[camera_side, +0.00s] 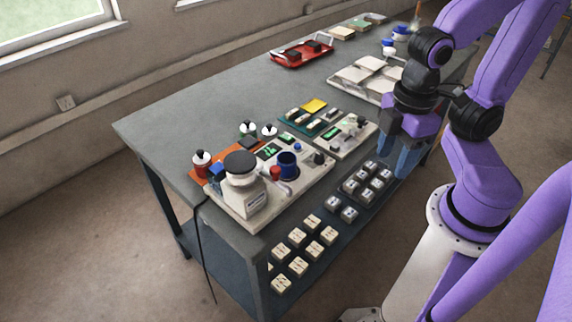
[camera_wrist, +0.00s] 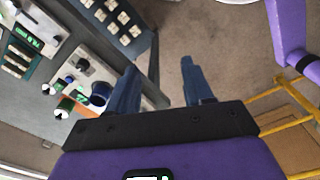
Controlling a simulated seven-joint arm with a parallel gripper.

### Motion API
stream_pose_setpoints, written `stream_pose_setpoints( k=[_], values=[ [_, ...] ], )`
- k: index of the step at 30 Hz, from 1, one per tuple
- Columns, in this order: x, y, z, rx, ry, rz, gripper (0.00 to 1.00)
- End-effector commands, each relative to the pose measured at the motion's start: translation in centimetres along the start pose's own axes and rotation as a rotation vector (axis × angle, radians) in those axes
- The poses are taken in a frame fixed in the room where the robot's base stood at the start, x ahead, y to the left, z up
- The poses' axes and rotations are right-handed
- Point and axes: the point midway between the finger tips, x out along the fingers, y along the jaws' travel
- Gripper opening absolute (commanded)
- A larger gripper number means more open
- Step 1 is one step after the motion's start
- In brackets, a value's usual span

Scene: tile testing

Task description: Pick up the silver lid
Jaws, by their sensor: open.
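I cannot single out a silver lid with certainty in either view. A pale round pot-like body (camera_side: 246,192) with a dark disc top (camera_side: 240,164) stands at the near left corner of the table. A blue cup (camera_side: 288,166) stands to its right, and it also shows in the wrist view (camera_wrist: 99,94). My gripper (camera_side: 399,150) is open over the table's right edge, well to the right of these. In the wrist view my gripper (camera_wrist: 158,82) shows two spread blue fingers with only floor and the table edge between them.
Several pale tiles (camera_side: 312,222) and darker-based tiles (camera_side: 349,214) sit on a lower shelf. A red tray (camera_side: 302,54) and a white tray (camera_side: 344,83) lie farther back. Small bottles (camera_side: 201,163) stand at the left. The table's back left (camera_side: 200,118) is clear.

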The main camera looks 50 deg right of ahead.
Motion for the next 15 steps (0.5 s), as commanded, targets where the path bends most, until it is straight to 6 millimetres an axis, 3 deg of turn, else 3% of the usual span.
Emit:
stream_pose_setpoints(
  k=[11,15],
  values=[
    [0.0,0.0,0.0,0.001,0.000,0.000,0.50],
    [-0.2,0.7,-1.0,0.064,-0.001,0.004,0.50]
  ],
)
